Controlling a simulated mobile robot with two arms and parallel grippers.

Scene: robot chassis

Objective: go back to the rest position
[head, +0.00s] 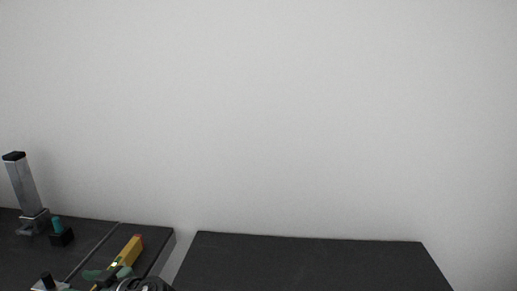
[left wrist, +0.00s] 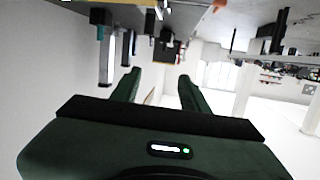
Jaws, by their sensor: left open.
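My left gripper (left wrist: 157,80) shows in the left wrist view, its two dark green fingers apart with nothing held between them. The gap between the fingertips opens onto a pale wall and floor; the tables lie beyond, upside down in this view. My right gripper shows in neither view.
In the head view, a dark table (head: 20,250) at left bears a grey post (head: 22,187), a small teal-topped black piece (head: 60,234) and a yellow object (head: 130,251). A bare black table (head: 310,262) stands right, across a narrow gap. A pale wall is behind.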

